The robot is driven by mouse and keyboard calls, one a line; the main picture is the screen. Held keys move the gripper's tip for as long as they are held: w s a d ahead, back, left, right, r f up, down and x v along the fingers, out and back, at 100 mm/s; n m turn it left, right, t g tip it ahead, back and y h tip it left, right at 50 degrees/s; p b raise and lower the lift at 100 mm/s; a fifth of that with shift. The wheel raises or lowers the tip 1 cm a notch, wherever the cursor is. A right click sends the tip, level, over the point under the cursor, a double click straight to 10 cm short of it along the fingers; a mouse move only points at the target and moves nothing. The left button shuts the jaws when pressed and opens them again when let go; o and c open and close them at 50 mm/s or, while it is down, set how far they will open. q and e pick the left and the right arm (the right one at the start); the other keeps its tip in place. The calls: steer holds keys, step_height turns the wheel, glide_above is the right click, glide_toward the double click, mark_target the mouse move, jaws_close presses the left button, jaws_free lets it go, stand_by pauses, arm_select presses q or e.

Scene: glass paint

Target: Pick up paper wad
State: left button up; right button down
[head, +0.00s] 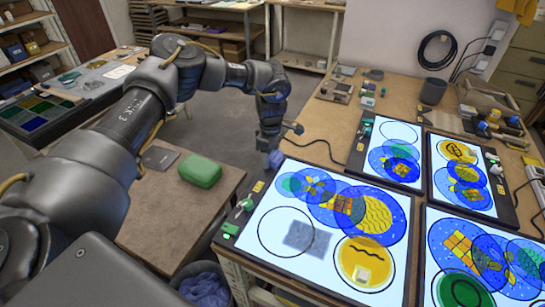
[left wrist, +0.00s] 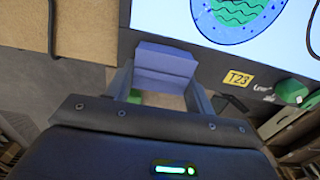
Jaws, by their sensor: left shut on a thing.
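A lavender-blue wad, which I take to be the paper wad (left wrist: 166,64), looks blocky and folded in the left wrist view. It also shows as a small blue-violet lump in the head view (head: 277,159). My left gripper (head: 271,146) points down at the far left corner of the nearest light panel and is shut on the wad. In the left wrist view, the fingers stand on both sides of it. The wad is beside the panel's dark edge; whether it touches anything below is unclear. My right gripper is not in view.
The lit panel (head: 285,207) carries painted glass discs, with more panels to its right. A green case (head: 199,171) lies on the low wooden table (head: 140,225). A bin (head: 205,287) holding crumpled blue pieces stands below. Cables run across the bench behind the gripper.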

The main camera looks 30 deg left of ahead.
mark_target(271, 155)
arm_select(q)
steer(key=shift+r+b, duration=0.35)
steer(key=shift+r, duration=0.1)
steer(key=r, duration=0.1)
steer(key=r+b, duration=0.1)
steer(key=shift+s+d+r, duration=0.25)
steer(key=shift+r, duration=0.15)
steer(key=s+d+r+b, duration=0.3)
steer(key=s+d+r, duration=0.3)
steer(key=s+r, duration=0.3)
steer(key=shift+s+d+b, duration=0.4)
steer(key=shift+s, duration=0.85)
steer(key=shift+r, duration=0.1)
